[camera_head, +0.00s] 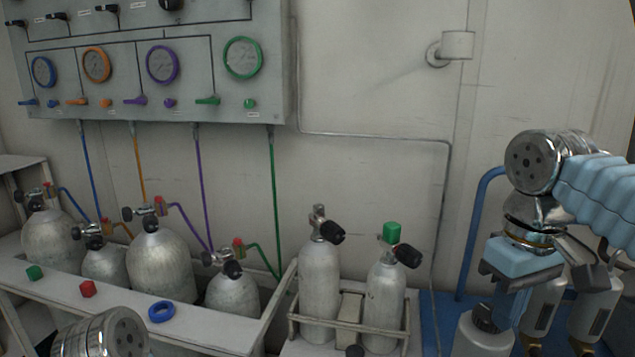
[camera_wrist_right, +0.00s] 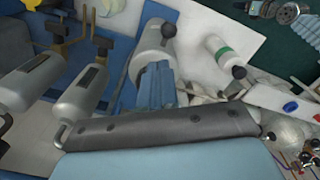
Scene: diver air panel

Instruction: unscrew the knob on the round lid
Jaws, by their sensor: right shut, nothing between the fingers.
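The round lid (camera_head: 467,335) tops a pale grey canister at the lower right of the head view. A black knob (camera_head: 484,316) stands on it. In the right wrist view, the canister (camera_wrist_right: 150,50) lies just beyond my fingertips, and its dark knob (camera_wrist_right: 168,30) shows clear of them. My right gripper (camera_head: 509,308) points down close to the right of the knob in the head view. Its blue fingers (camera_wrist_right: 156,70) are shut together with nothing between them, and the knob is outside them. Whether a finger touches the lid cannot be told. My left gripper is out of view.
Two grey cylinders (camera_wrist_right: 88,98) stand close beside the canister. Two silver tanks (camera_head: 319,290) stand in a rack to the left, with more tanks (camera_head: 160,262) beyond. A gauge panel (camera_head: 205,85) hangs behind.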

